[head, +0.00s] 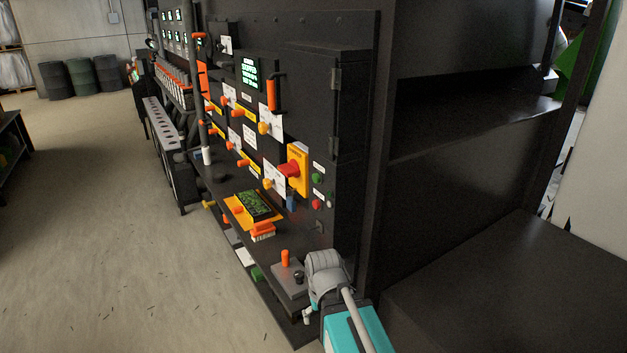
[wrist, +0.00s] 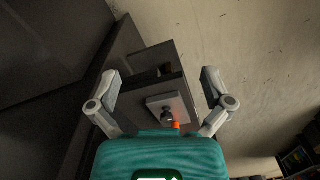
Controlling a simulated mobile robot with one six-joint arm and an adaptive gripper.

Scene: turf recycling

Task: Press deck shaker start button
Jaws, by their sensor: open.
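A dark control panel (head: 330,150) stands upright in the head view. Near its right edge are a green button (head: 317,179) and a red button (head: 316,203) with small white labels too small to read. I cannot tell which control is the deck shaker start button. My gripper (head: 318,284) is open and empty, below and in front of these buttons and apart from them. In the wrist view its two fingers are spread wide (wrist: 163,80). Between them shows a grey control plate (wrist: 182,103) with a dark knob (wrist: 167,113) and an orange lever (wrist: 176,125).
A yellow plate with a red rotary switch (head: 290,169) sits left of the buttons. A dark cabinet (head: 470,150) rises at right.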

